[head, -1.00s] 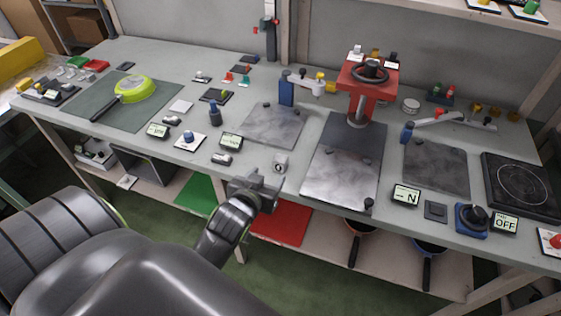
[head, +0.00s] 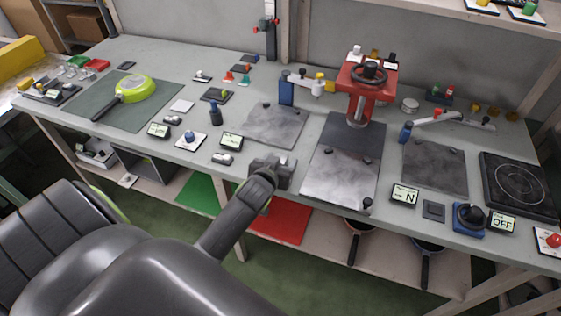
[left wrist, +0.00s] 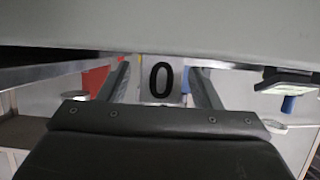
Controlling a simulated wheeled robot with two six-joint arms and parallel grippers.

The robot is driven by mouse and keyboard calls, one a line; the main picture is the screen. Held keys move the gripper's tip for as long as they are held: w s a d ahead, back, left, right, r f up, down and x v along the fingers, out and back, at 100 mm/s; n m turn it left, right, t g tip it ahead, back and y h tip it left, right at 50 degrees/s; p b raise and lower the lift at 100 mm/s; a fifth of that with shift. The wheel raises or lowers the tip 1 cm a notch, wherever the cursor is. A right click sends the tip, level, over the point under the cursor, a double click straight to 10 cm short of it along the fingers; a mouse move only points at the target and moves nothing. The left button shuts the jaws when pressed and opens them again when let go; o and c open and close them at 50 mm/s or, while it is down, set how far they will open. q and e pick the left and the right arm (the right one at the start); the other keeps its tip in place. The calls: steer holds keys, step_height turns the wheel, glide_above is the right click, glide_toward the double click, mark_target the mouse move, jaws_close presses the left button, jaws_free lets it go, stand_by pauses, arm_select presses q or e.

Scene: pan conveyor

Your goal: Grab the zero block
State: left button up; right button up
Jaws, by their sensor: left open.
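The zero block (left wrist: 161,72) is a light grey block with a black 0 on its face. In the left wrist view it stands upright in the middle, between the two fingers of my left gripper (left wrist: 160,88). The fingers are open, one to each side of the block, and I cannot tell whether either touches it. In the head view my left gripper (head: 275,168) is at the table's front edge and hides the block. My right gripper is not in view.
The grey workbench (head: 285,190) has a small display (head: 231,141) left of the gripper and a metal plate (head: 275,125) behind it. A dark and light conveyor plate (head: 340,178) lies to the right, below a red press (head: 366,80). A green-rimmed pan (head: 136,89) sits far left.

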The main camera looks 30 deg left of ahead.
arm_select(q)
steer(key=shift+c, duration=0.2)
steer(key=shift+r, duration=0.1)
jaws_close()
